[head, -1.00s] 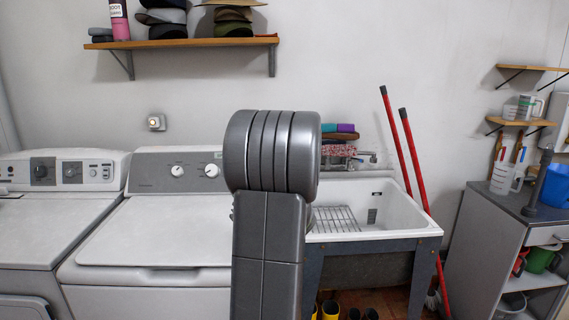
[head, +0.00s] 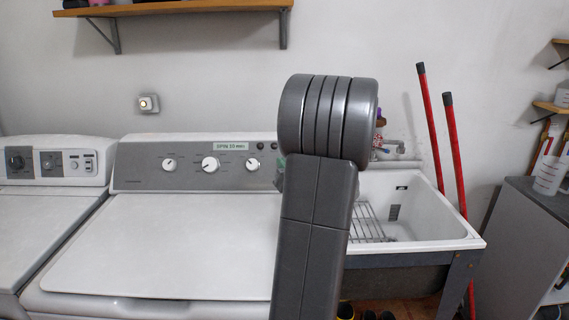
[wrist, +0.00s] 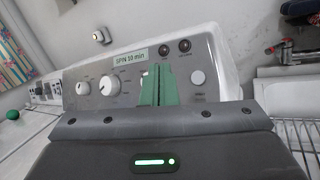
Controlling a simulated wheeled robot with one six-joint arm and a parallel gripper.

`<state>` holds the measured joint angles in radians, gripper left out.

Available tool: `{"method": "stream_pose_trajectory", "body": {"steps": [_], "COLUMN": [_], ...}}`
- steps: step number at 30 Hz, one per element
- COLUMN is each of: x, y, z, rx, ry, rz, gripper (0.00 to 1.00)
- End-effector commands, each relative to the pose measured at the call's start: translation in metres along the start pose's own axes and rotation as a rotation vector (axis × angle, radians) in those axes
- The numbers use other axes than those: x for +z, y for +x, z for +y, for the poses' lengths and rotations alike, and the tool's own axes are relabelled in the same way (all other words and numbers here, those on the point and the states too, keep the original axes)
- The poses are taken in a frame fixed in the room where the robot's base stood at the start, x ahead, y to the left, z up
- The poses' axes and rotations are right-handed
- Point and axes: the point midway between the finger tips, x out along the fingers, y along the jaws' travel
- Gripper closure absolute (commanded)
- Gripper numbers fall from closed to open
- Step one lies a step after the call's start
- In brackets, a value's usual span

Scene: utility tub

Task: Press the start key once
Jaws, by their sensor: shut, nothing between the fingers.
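The washer's control panel (head: 230,165) carries white dials, a green "SPIN 10 min" label (wrist: 131,56) and small round parts at its right. In the wrist view two dark round parts (wrist: 184,46) sit above a pale round button (wrist: 198,77). The small print beside them is too blurred to read, so I cannot confirm which is the start key. My gripper (wrist: 160,84) has green fingers, shut and empty, in front of the panel's right part, left of the pale button. I cannot tell whether they touch the panel. In the head view my arm hides most of the gripper.
A white utility sink (head: 415,215) with a wire rack stands right of the washer. Red poles (head: 455,150) lean behind it. Another machine (head: 50,185) stands at the left. A wooden shelf (head: 200,8) is on the wall above. The washer's white lid (head: 170,245) is clear.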

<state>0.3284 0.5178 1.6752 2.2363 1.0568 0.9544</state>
Motion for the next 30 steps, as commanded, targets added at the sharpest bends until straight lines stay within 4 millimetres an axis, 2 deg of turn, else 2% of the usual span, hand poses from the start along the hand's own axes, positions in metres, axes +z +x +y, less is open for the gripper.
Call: {"method": "stream_pose_trajectory", "body": {"steps": [10, 21, 30], "x": [-0.006, -0.032, -0.044], "y": [0.006, 0.041, 0.059], "z": [-0.005, -0.030, -0.043], "rx": [0.000, 0.000, 0.000], "ry": [0.001, 0.001, 0.000], "rz": [0.001, 0.002, 0.000], "gripper": [1.00, 1.00, 1.00]}}
